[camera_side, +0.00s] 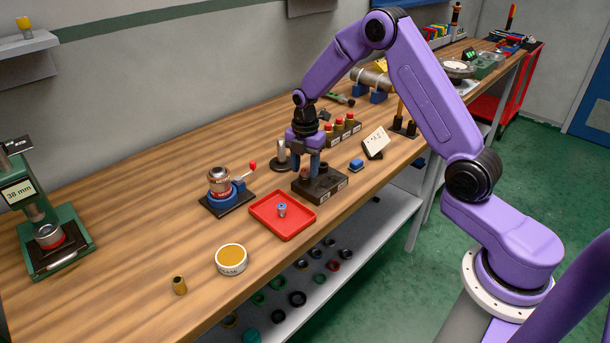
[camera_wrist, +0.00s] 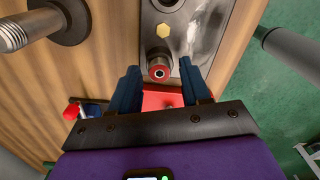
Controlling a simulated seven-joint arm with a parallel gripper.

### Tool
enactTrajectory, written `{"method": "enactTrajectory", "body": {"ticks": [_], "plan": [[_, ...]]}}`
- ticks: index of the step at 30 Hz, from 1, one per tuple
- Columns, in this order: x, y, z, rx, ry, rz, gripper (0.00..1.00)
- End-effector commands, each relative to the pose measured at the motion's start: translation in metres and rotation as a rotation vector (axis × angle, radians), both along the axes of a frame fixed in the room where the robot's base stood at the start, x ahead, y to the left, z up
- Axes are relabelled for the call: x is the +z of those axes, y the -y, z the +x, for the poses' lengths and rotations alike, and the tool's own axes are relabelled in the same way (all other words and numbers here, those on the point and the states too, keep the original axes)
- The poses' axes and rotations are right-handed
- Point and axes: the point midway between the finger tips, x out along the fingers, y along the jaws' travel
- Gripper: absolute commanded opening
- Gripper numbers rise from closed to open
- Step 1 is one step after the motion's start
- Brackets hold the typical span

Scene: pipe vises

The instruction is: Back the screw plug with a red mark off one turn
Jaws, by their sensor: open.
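The screw plug with a red mark (camera_wrist: 159,72) shows in the wrist view as a short round plug with a red ring around a dark socket. It stands at the near end of a dark metal block (camera_wrist: 204,30). My gripper (camera_wrist: 160,68) is open, with one blue finger on each side of the plug and gaps between. Whether the fingertips reach down to the plug's height is unclear. In the side view my gripper (camera_side: 307,166) points down over the same dark block (camera_side: 322,187), and its fingers partly hide the plug.
A gold hex piece (camera_wrist: 163,31) sits on the block. A red tray (camera_side: 270,230) holding a blue-topped piece lies in front. A vise with a red-knobbed lever (camera_side: 240,184) stands left. A grey upright post (camera_side: 281,160) is close behind my gripper.

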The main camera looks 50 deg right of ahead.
Motion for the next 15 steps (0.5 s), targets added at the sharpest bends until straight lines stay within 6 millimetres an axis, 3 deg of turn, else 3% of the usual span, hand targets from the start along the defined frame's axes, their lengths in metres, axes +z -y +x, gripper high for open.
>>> {"method": "enactTrajectory", "body": {"ticks": [15], "plan": [[0.0002, 0.0001, 0.0000, -0.568, 0.001, 0.000, 0.47]]}}
